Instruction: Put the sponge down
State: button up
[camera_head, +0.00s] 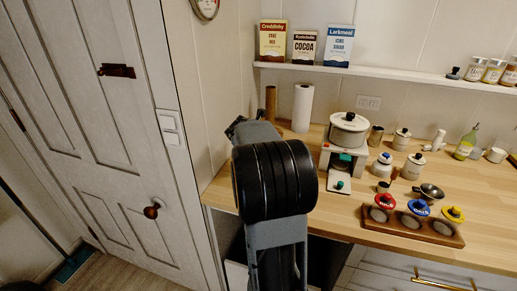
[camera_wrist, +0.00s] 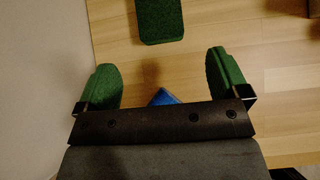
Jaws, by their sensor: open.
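My gripper (camera_wrist: 163,82) shows in the wrist view with its two green fingers wide apart and nothing gripped between their tips. A dark green, rough-looking block (camera_wrist: 161,21), which looks like the sponge, lies flat on the wooden counter (camera_wrist: 185,60) beyond the fingertips, apart from them. Its far end is cut off by the top of the picture. A small blue piece (camera_wrist: 163,97) shows between the fingers near the gripper's base; the rest of it is hidden, and I cannot tell what it is. In the head view my arm hides the gripper and the block.
A paper towel roll (camera_head: 302,108) and a brown roll (camera_head: 270,103) stand at the counter's back left. A white pot (camera_head: 348,130) on an appliance, jars and a wooden rack (camera_head: 437,231) with coloured lids stand to the right. A wall bounds the left side.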

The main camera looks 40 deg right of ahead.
jog(key=s+a+f+m+y, duration=0.1)
jog(key=s+a+m, duration=0.4)
jog(key=a, duration=0.6)
jog(key=s+a+f+m+y, duration=0.2)
jog(key=s+a+m+y, duration=0.2)
jog(key=a+m, duration=0.6)
jog(key=s+a+f+m+y, duration=0.1)
jog(key=s+a+m+y, duration=0.2)
jog(key=s+a+m, duration=0.4)
jog(key=shift+a+f+m+g, duration=0.4)
jog(key=shift+a+m, duration=0.3)
jog(key=shift+a, duration=2.3)
